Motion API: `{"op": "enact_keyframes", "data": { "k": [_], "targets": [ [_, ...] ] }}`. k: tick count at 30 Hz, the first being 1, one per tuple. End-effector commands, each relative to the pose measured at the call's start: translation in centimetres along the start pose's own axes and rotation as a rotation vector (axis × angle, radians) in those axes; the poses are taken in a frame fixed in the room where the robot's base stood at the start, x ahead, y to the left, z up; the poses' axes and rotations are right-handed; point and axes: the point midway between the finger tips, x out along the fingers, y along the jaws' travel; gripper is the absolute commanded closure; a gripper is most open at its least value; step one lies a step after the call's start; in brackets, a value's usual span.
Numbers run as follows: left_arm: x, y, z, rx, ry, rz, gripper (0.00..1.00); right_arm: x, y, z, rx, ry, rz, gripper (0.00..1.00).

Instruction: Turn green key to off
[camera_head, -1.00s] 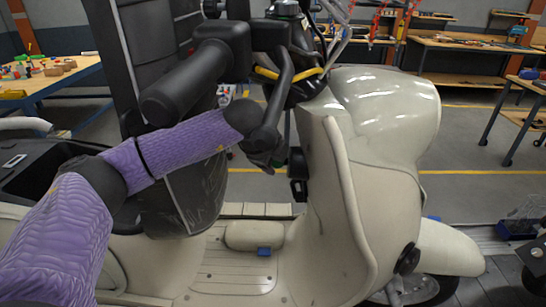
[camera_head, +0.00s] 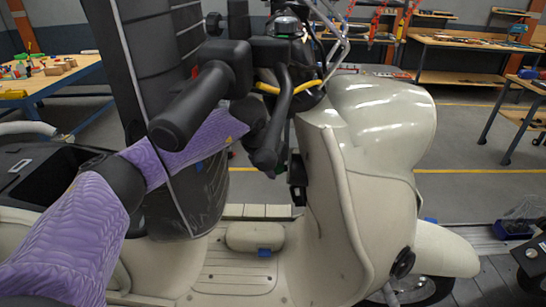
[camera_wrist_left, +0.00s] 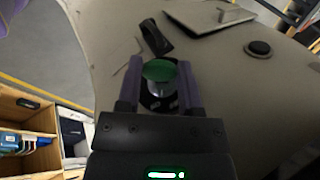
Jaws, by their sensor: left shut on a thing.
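The green key (camera_wrist_left: 159,70) has an oval green head and sits in a dark round lock on the cream scooter panel. My left gripper (camera_wrist_left: 159,86) has its two purple-sided fingers on either side of the key head in the left wrist view, shut on it. In the head view my purple left arm runs behind the handlebar grip of the cream scooter (camera_head: 385,115). The gripper's tips and the key are hidden there by the handlebar and lever. My right gripper is not in view.
The black handlebar grip (camera_head: 188,108) and brake lever (camera_head: 275,125) stand close in front of my left wrist. A black hook (camera_wrist_left: 155,37) juts from the panel near the key. Workbenches (camera_head: 480,45) stand well behind.

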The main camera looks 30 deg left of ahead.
Motion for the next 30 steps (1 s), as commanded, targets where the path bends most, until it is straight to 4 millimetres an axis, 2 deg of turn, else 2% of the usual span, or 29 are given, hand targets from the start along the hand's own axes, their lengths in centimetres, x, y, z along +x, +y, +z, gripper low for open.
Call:
{"op": "enact_keyframes", "data": {
  "k": [3,16,24,30],
  "targets": [
    [-0.2,-0.2,0.0,-0.016,0.011,0.039,0.96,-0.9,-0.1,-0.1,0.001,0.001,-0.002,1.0],
    [-0.1,-0.1,0.0,-0.027,0.02,0.069,0.96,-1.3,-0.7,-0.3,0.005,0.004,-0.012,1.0],
    [-0.2,-0.4,0.0,-0.076,0.054,0.192,0.96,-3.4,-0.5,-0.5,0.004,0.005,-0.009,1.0],
    [0.0,-0.3,0.1,-0.106,0.08,0.277,0.95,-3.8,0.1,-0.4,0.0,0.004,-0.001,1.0]
  ]
}}
